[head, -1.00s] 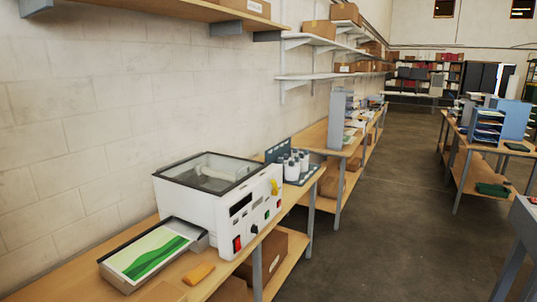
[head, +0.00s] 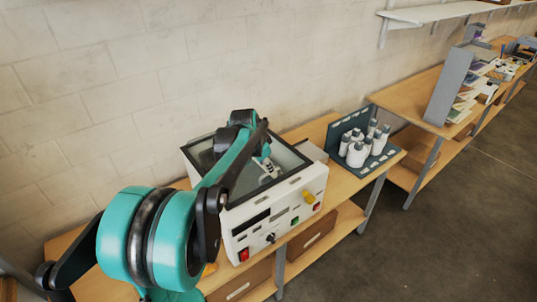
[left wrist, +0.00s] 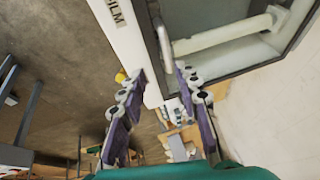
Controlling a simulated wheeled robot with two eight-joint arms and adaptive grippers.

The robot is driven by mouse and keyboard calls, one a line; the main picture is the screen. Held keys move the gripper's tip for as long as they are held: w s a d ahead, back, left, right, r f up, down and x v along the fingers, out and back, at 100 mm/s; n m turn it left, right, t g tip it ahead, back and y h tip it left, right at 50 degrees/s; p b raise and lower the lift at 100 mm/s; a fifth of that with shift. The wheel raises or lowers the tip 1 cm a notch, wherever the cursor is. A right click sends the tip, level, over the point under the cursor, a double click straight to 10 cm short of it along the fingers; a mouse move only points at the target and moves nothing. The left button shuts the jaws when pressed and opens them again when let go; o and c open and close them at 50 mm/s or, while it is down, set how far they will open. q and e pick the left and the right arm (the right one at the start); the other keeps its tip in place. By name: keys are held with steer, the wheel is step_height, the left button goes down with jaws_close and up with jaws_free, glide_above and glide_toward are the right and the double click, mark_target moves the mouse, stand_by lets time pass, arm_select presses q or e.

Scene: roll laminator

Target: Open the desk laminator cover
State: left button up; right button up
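The white desk laminator (head: 282,217) stands on the wooden bench in the head view. Its clear cover with a dark frame (head: 295,156) lies shut on top, and a pale roller shows through it. My left arm reaches across the laminator and hides part of the cover and the left side. In the left wrist view my left gripper (left wrist: 160,76) is open and empty. Its fingers are apart near a corner of the cover's dark frame (left wrist: 163,45), beside the white housing (left wrist: 122,32). I cannot tell whether they touch it. My right gripper is not in view.
A dark rack with white bottles (head: 362,147) stands right of the laminator. A grey sorter with papers (head: 448,88) is on the farther bench. The block wall runs close behind. Cardboard boxes (head: 318,228) lie on the lower shelf. The floor at right is clear.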

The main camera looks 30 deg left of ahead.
arm_select(q)
steer(key=x, duration=0.5)
steer(key=a+x, duration=0.1)
steer(key=x, duration=0.1)
steer(key=shift+w+f, duration=0.1)
steer(key=shift+w, duration=0.35)
steer(key=shift+s, duration=0.1)
jaws_close()
